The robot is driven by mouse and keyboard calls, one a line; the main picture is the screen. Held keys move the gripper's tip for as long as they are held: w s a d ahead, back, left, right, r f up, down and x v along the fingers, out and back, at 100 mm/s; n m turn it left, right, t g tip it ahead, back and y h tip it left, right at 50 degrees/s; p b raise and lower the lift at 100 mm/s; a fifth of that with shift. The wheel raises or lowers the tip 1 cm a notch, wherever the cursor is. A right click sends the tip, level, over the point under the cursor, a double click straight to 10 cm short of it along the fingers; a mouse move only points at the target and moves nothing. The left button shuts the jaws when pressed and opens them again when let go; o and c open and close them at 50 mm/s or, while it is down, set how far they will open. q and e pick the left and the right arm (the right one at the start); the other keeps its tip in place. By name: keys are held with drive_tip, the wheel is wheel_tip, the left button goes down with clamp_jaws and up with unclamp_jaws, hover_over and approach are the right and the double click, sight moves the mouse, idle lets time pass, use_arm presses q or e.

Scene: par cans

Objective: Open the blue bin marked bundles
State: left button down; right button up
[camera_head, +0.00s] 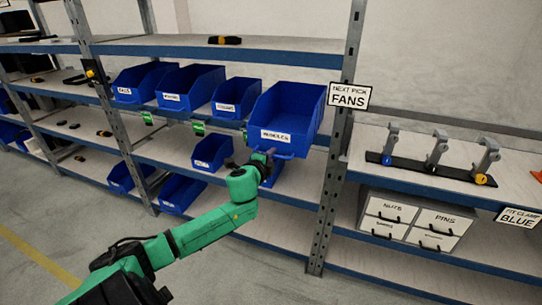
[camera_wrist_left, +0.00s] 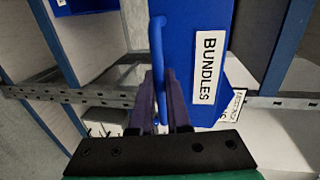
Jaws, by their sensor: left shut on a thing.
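The blue bin marked bundles (camera_head: 285,112) is on the upper shelf, the rightmost in its row. Its front reaches out farther toward me than the other bins in that row, and its open top shows no contents I can make out. My left gripper (camera_head: 264,157) is at the bottom of its front. In the left wrist view the fingers (camera_wrist_left: 161,100) are shut on the bin's blue handle (camera_wrist_left: 157,40), beside the white BUNDLES label (camera_wrist_left: 207,68). My right gripper is not in view.
More blue bins (camera_head: 190,88) stand left of it, and others (camera_head: 212,152) on the shelf below. A grey rack post (camera_head: 335,150) rises close to its right, with a FANS sign (camera_head: 349,96). A bench with clamps (camera_head: 437,150) and white drawers (camera_head: 410,218) is at the right.

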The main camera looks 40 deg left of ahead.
use_arm(q)
drive_tip(key=c, duration=1.2)
unclamp_jaws()
drive_tip(key=shift+o, duration=0.2)
drive_tip(key=v, duration=1.4)
drive_tip(key=shift+s, duration=0.15)
drive_tip(key=shift+d, duration=0.1)
